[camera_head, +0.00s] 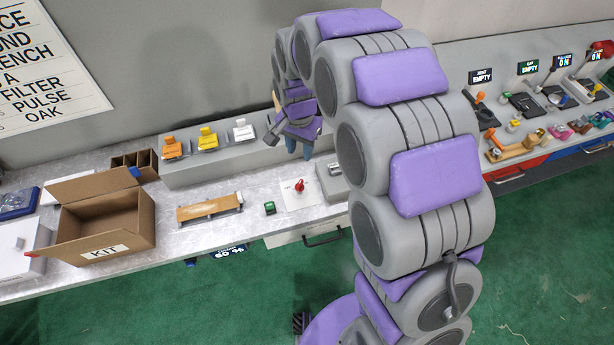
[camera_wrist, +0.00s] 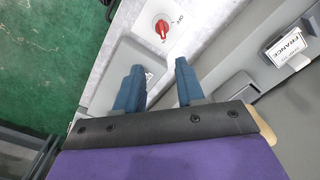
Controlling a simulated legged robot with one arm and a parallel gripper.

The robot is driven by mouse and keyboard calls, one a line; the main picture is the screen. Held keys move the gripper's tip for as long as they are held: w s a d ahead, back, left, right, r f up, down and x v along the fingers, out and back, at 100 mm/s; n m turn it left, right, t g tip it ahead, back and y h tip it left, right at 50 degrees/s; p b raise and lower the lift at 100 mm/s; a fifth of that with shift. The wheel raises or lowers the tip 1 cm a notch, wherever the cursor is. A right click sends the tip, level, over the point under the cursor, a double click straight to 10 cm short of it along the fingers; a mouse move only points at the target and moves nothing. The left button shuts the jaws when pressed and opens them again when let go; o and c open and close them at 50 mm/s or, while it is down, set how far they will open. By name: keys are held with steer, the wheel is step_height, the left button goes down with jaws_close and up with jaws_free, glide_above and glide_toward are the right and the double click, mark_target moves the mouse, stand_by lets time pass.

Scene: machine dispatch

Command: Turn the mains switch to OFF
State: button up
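The red rotary switch knob (camera_head: 299,185) sits on a white plate (camera_head: 310,201) on the bench top, in front of the grey raised ledge. In the wrist view the red knob (camera_wrist: 162,28) is near the top, on a round white base. Lettering beside it is too small to read surely. My gripper (camera_head: 300,148) hangs above the bench, higher than the knob. Its blue fingers (camera_wrist: 159,66) are apart with nothing between them. The knob lies beyond the fingertips in the wrist view, not touched.
A grey box (camera_head: 332,184) stands right of the switch plate, and a small green block (camera_head: 270,208) left of it. The ledge (camera_head: 220,165) behind carries orange, yellow and white pieces. An open KIT carton (camera_head: 105,225) is at left. Another bench with levers (camera_head: 520,105) is at right.

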glide_toward(299, 184)
steer(key=f, duration=0.2)
steer(key=d+f, duration=0.1)
steer(key=f, duration=0.1)
steer(key=d+f+b, duration=0.1)
steer(key=f, duration=0.1)
steer(key=shift+d+f, duration=0.1)
steer(key=shift+f, duration=0.05)
steer(key=a+f, duration=0.2)
steer(key=a, duration=0.1)
steer(key=shift+f, duration=0.3)
steer(key=shift+a, duration=0.25)
steer(key=shift+w+d+r, duration=0.1)
steer(key=shift+w+d, duration=0.05)
steer(key=shift+d, duration=0.85)
steer(key=c, duration=0.4)
steer(key=shift+d, duration=0.1)
steer(key=shift+c, duration=0.7)
steer(key=shift+a, duration=0.4)
jaws_close()
